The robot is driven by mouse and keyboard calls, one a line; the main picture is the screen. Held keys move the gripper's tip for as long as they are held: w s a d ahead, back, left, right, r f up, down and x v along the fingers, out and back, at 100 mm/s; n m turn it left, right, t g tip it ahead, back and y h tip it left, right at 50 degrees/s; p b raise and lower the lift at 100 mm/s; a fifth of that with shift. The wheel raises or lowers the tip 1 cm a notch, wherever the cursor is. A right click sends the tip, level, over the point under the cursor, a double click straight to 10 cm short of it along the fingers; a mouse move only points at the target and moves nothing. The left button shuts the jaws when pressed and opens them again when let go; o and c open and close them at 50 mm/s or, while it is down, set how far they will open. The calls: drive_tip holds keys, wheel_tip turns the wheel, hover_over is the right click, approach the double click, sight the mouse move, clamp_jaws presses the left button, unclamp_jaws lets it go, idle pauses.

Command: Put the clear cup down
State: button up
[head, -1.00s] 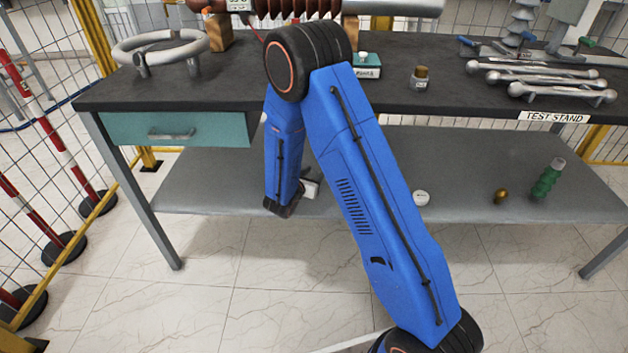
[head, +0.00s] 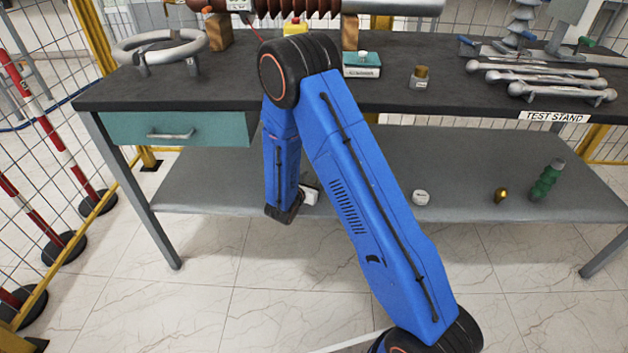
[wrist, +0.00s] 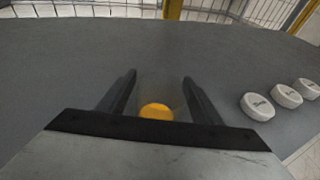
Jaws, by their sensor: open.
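The clear cup (wrist: 160,90) shows faintly in the wrist view, see-through, with an orange-yellow thing (wrist: 157,112) visible at its lower part. It appears to stand upright on the grey surface (wrist: 60,75). My gripper (wrist: 160,86) is open, with one dark finger on each side of the cup. A small gap seems to show at each side, but contact is hard to judge. In the head view my blue arm reaches down in front of the lower shelf (head: 460,165), and the cup and fingertips are hidden there.
Several white round discs lie to the right in the wrist view, the nearest one (wrist: 257,106) close to the right finger. Grey surface is free on the left. The dark bench top (head: 230,85) hangs above.

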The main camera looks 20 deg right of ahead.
drive_tip(key=shift+r, duration=0.1)
drive_tip(key=shift+s+a+r, duration=0.1)
drive_tip(key=shift+a, duration=0.05)
drive_tip(key=v, duration=1.1)
drive_tip(key=shift+s+a+r, duration=0.15)
drive_tip(key=shift+s, duration=0.05)
drive_tip(key=s+d+r+m+g, duration=0.9)
drive_tip(key=s+d+r+m, duration=0.6)
drive_tip(key=s+d+r, duration=0.25)
drive_tip(key=s+a+r+m+t+y, duration=0.1)
drive_tip(key=s+r+m+y, duration=0.2)
drive_tip(key=s, duration=0.3)
drive_tip(key=s+a+r+m+y, duration=0.2)
drive_tip(key=s+r+m+y, duration=0.1)
drive_tip(key=s, duration=0.4)
drive_tip(key=s+a+r+m+t+y, duration=0.1)
drive_tip(key=s+a+r+m+y, duration=0.1)
drive_tip(key=s+m, duration=0.5)
wheel_tip(320, 180, up, 2)
drive_tip(key=shift+a+r+t+y, duration=0.2)
drive_tip(key=shift+a+t+y, duration=0.1)
drive_tip(key=shift+y, duration=0.4)
